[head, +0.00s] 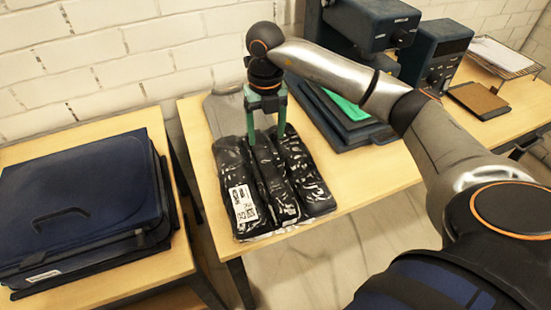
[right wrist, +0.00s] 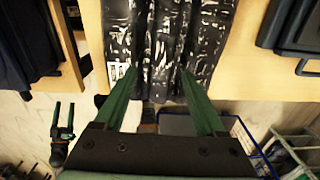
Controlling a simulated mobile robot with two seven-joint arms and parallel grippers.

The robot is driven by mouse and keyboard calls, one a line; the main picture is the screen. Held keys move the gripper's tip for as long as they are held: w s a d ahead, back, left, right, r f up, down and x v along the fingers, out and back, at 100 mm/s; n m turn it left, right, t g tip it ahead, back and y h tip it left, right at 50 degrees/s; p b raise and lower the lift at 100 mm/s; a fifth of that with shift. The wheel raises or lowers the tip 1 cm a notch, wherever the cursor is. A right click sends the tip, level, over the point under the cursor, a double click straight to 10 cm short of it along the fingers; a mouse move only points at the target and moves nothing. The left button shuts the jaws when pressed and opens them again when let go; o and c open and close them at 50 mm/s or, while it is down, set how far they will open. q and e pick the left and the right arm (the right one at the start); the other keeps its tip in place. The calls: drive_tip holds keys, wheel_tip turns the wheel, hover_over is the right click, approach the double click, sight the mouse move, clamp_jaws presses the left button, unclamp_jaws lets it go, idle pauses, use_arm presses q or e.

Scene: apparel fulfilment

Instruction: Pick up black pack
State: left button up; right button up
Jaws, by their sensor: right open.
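The black pack (head: 268,185) is a glossy plastic-wrapped bundle with a white printed label (head: 243,204), lying flat near the front edge of the table. My right gripper (head: 266,138) has green fingers pointing down over the pack's far end, open with nothing held. Whether the fingertips touch the pack is unclear. In the right wrist view the pack (right wrist: 170,35) lies beyond the spread fingers (right wrist: 160,72). My left gripper (right wrist: 63,108) shows small at the lower left of that view, its fingers apart and empty; it is not in the head view.
A grey garment or bag (head: 225,112) lies behind the pack. Dark trays with a green item (head: 350,107) and dark machines (head: 375,25) stand to the right. A dark blue case (head: 75,200) sits on a separate left table. A white brick wall is behind.

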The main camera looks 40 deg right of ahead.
hover_over(268, 165)
wheel_tip(268, 165, down, 7)
drive_tip(key=shift+s+d+r+p, duration=0.1)
drive_tip(key=shift+s+d+p, duration=0.05)
drive_tip(key=shift+p, duration=0.25)
drive_tip(key=shift+f+p, duration=0.45)
drive_tip(key=shift+f, duration=2.3)
drive_tip(key=shift+r, duration=0.1)
drive_tip(key=c, duration=1.1)
use_arm(q)
drive_tip(key=shift+w+d+r, duration=0.1)
drive_tip(key=shift+d+r, duration=0.05)
drive_tip(key=shift+r, duration=0.25)
drive_tip(key=shift+w+d+r, duration=0.1)
drive_tip(key=shift+d+r, duration=0.05)
drive_tip(key=shift+r, duration=0.25)
use_arm(e)
clamp_jaws()
drive_tip(key=shift+w, duration=0.2)
